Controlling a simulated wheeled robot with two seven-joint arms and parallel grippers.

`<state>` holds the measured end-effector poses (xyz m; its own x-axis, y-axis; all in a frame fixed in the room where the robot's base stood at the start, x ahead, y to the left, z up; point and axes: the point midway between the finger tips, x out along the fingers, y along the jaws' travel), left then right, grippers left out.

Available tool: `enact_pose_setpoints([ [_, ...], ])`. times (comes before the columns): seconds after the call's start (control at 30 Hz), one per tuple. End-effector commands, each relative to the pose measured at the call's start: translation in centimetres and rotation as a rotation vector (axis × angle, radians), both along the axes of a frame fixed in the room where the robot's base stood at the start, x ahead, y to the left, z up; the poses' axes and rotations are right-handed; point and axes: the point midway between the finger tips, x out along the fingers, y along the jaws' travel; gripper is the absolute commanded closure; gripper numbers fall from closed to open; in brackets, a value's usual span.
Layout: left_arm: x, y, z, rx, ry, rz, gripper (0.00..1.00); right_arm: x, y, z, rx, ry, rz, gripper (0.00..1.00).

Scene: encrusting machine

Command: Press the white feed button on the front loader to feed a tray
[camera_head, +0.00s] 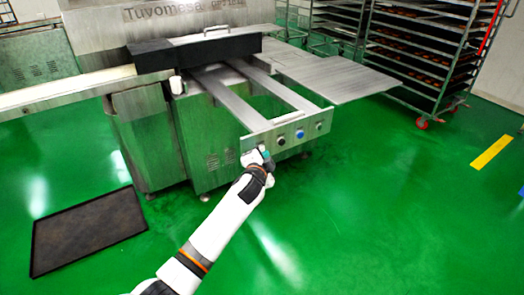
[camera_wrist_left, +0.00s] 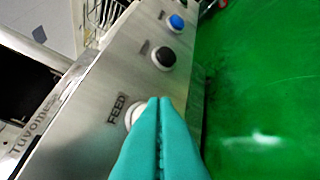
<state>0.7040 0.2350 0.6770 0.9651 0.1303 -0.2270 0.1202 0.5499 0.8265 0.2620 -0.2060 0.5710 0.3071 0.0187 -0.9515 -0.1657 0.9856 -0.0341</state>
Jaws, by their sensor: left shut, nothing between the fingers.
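The front loader (camera_head: 246,143) ends in a metal panel with a row of buttons, which also shows in the left wrist view (camera_wrist_left: 92,108). The white feed button (camera_wrist_left: 135,113) sits beside the printed word FEED and is partly hidden by my fingers. In the head view my gripper covers that end of the panel. My left gripper (camera_head: 266,157) is shut and empty, with its teal fingertips (camera_wrist_left: 159,101) in front of the white button. I cannot tell whether they touch it. My right gripper is not in view.
A black button (camera_wrist_left: 162,58) and a blue button (camera_wrist_left: 176,22) sit farther along the panel. A dark tray (camera_head: 88,230) lies on the green floor at left. A wheeled rack (camera_head: 440,60) stands at back right. Floor right of the loader is clear.

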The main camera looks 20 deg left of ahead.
Motion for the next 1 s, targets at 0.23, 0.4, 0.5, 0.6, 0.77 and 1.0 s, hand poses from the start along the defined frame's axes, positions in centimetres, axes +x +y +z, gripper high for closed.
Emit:
enact_pose_setpoints([
  [0.23,0.06,0.09,0.00,0.000,0.000,0.000,1.00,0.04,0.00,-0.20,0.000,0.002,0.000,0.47],
  [0.4,0.09,0.13,0.02,0.000,0.000,0.000,1.00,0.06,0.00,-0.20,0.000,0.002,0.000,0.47],
  [0.5,0.15,0.19,0.03,0.000,0.000,0.000,1.00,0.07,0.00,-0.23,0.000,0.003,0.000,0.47],
  [0.6,0.23,0.29,0.04,0.000,0.000,0.000,1.00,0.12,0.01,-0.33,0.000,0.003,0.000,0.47],
  [0.77,0.34,0.45,0.05,0.000,0.000,0.000,1.00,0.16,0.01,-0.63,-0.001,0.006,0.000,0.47],
  [1.0,0.53,0.72,0.04,0.000,0.000,0.001,1.00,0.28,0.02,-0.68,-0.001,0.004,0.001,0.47],
])
